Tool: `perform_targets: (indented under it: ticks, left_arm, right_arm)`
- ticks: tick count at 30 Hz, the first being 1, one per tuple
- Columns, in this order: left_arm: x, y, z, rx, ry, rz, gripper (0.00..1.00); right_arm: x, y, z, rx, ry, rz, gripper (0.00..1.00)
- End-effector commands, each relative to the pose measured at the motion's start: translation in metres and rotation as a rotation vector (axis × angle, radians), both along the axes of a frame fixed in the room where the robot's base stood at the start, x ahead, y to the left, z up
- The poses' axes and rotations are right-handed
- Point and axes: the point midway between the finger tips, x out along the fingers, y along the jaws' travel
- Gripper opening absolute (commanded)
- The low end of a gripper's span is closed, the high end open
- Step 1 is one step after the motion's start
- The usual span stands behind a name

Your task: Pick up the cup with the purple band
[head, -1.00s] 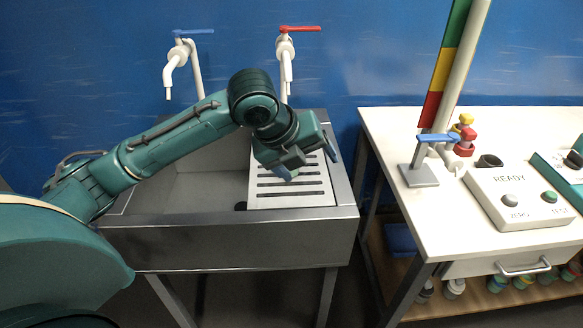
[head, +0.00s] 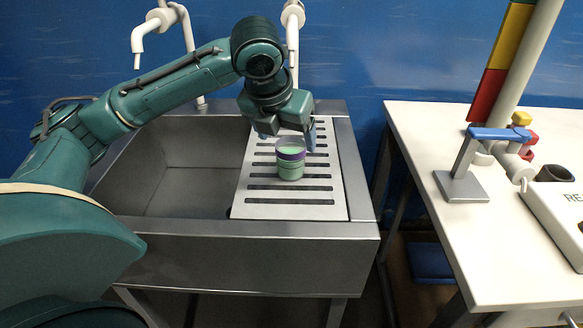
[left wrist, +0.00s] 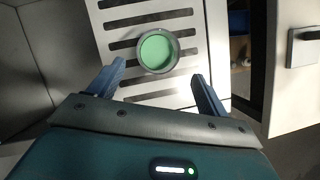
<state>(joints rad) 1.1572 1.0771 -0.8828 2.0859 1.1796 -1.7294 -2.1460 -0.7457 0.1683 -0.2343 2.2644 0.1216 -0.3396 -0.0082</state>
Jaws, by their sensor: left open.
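The cup with the purple band (head: 291,156) stands upright on the slotted drainboard of the sink. It has a green body and a purple band below its rim. From above, the left wrist view shows its round rim and pale green inside (left wrist: 157,51). My left gripper (head: 286,142) is open and empty, behind and above the cup in the head view. In the left wrist view its two blue fingers (left wrist: 155,82) are spread, with the cup ahead of the gap between them, not gripped. My right gripper does not show.
The metal drainboard (head: 290,209) fills the right part of the sink; the basin (head: 190,180) at left is empty. A white table (head: 440,240) on the right bears a stand with a blue-handled valve (head: 500,133).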

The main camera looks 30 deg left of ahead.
Motion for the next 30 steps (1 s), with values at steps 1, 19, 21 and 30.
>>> perform_targets:
  ticks: [1, 19, 21, 30]
  left_arm:
    - [0.003, 0.001, -0.01, -0.001, 0.002, 0.002, 0.77]
    - [0.032, 0.009, -0.065, -0.001, 0.0, -0.002, 0.77]
    - [0.033, 0.01, -0.066, -0.001, -0.001, -0.002, 0.77]
    - [0.033, 0.01, -0.066, -0.001, -0.001, 0.0, 0.68]
  right_arm:
    - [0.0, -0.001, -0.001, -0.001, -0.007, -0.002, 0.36]
    - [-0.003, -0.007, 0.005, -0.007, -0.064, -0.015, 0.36]
    - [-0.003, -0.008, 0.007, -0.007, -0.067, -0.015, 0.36]
    - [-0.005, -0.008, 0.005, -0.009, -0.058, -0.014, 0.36]
